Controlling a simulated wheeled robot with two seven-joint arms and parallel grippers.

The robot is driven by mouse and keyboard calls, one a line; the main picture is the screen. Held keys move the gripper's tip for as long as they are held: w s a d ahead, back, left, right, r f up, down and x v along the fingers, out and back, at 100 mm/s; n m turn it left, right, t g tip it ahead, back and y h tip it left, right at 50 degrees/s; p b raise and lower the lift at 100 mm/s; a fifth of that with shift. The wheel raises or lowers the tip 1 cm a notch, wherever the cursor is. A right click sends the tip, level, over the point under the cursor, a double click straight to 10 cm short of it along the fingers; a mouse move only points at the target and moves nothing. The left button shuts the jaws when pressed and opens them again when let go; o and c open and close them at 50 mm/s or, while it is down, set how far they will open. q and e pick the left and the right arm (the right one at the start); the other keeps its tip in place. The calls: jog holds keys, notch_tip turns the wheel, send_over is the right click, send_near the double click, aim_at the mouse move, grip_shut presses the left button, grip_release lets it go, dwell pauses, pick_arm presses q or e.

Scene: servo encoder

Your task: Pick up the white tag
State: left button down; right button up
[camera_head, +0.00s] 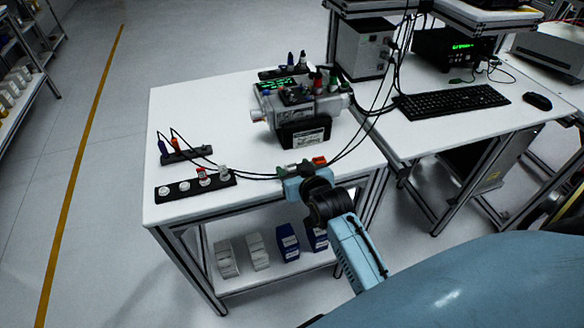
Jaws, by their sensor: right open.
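A black strip (212,185) lies near the left front of the white table. It carries several small white round pieces, and a red-topped piece (202,173). A white piece (224,172) stands up at its right end; it looks like the white tag, but it is too small to be sure. My right gripper (303,168) is at the table's front edge, right of the strip and apart from it. It is open, with nothing seen held. Its fingertips are small and dark in this view. My left gripper is out of view.
A grey servo device (290,105) with a dark labelled box (304,133) stands behind my right gripper. Black cables (250,176) cross the table towards a second strip (185,154) with blue and orange plugs. The table's left back (195,110) is clear.

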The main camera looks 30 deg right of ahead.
jog(key=shift+c, duration=0.2)
jog(key=c, duration=1)
